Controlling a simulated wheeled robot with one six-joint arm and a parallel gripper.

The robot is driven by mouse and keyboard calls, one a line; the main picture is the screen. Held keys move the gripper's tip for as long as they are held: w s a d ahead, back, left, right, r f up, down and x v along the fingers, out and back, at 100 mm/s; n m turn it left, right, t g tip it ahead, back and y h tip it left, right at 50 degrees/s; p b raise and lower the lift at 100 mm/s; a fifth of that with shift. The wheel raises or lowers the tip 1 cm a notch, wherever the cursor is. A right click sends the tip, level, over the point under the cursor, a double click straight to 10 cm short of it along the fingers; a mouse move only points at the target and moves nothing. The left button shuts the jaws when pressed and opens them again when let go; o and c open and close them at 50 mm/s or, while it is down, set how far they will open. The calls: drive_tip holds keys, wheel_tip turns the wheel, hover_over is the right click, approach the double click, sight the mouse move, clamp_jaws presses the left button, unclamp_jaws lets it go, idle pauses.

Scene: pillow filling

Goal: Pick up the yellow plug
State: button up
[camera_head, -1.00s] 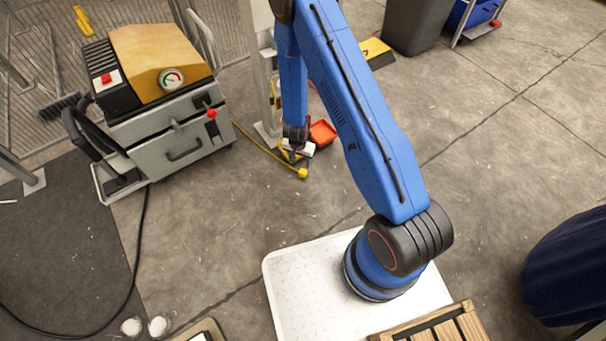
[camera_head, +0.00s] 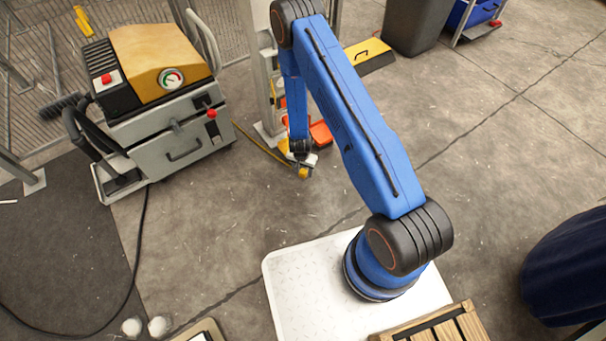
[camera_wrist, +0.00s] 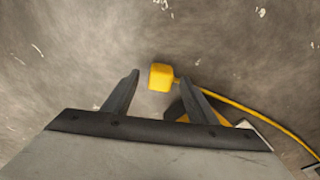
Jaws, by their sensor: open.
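The yellow plug (camera_wrist: 161,77) lies on the grey floor at the end of a yellow cable (camera_wrist: 245,108). In the wrist view it sits between and slightly beyond the tips of my gripper (camera_wrist: 162,79), nearer the right finger. My gripper is open, with nothing held between its fingers. In the head view the plug (camera_head: 303,173) shows just below my gripper (camera_head: 303,163), which partly hides it. I cannot tell whether a finger touches the plug.
A grey machine with a yellow lid (camera_head: 160,62) stands to the left. An orange tray (camera_head: 320,133) and a post (camera_head: 262,60) are close behind my gripper. A yellow-topped block (camera_head: 370,55) lies further back. The floor in front of the plug is clear.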

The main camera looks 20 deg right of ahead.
sight(303, 172)
drive_tip(key=shift+w+f, duration=0.1)
drive_tip(key=shift+f, duration=0.6)
drive_tip(key=c, duration=1.3)
drive_tip(key=shift+o, duration=0.2)
drive_tip(key=shift+s+d+r, duration=0.15)
drive_tip(key=shift+s+r, duration=0.1)
drive_tip(key=shift+r, duration=0.2)
wheel_tip(303, 172, up, 6)
drive_tip(key=s+d, duration=0.2)
drive_tip(key=s, duration=0.4)
drive_tip(key=s+d, duration=0.2)
drive_tip(key=s, duration=0.4)
drive_tip(key=s+d, duration=0.2)
drive_tip(key=s, duration=0.4)
drive_tip(key=shift+s, duration=0.3)
